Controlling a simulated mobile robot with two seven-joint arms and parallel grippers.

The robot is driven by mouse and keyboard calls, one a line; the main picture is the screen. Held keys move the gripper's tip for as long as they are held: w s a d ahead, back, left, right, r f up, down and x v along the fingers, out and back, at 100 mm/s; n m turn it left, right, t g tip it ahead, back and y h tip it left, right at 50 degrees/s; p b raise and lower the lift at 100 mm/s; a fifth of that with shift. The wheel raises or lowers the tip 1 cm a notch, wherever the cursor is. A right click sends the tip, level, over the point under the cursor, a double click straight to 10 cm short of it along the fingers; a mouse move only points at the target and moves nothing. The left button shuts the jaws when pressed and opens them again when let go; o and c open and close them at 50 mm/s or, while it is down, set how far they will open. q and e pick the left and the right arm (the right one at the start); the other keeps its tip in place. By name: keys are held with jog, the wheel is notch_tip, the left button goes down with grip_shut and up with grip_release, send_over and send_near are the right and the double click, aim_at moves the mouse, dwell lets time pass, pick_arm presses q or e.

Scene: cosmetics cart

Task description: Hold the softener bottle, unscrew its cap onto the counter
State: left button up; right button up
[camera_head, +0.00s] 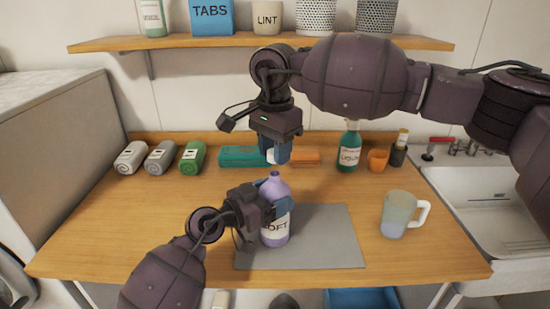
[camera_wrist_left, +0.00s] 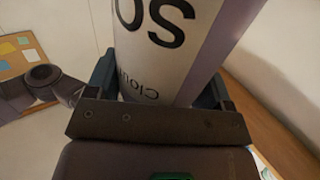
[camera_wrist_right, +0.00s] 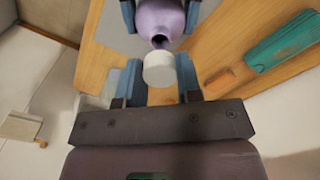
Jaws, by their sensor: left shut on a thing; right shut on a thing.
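The purple softener bottle (camera_head: 277,233) stands upright on the grey mat (camera_head: 336,243), its open neck bare. My left gripper (camera_head: 272,199) is shut around the bottle's upper body; the left wrist view shows the bottle's label (camera_wrist_left: 158,45) between its fingers. My right gripper (camera_head: 274,154) is above the bottle, shut on the white cap (camera_wrist_right: 159,70). In the right wrist view the cap is clear of the bottle's dark mouth, with a gap between them. In the head view the cap is partly hidden by the fingers.
A measuring jug (camera_head: 396,214) stands right of the mat. A shelf (camera_head: 200,43) hangs above. The counter left of the bottle (camera_head: 130,215) is free.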

pick_arm(q)
jog(key=o, duration=1.7)
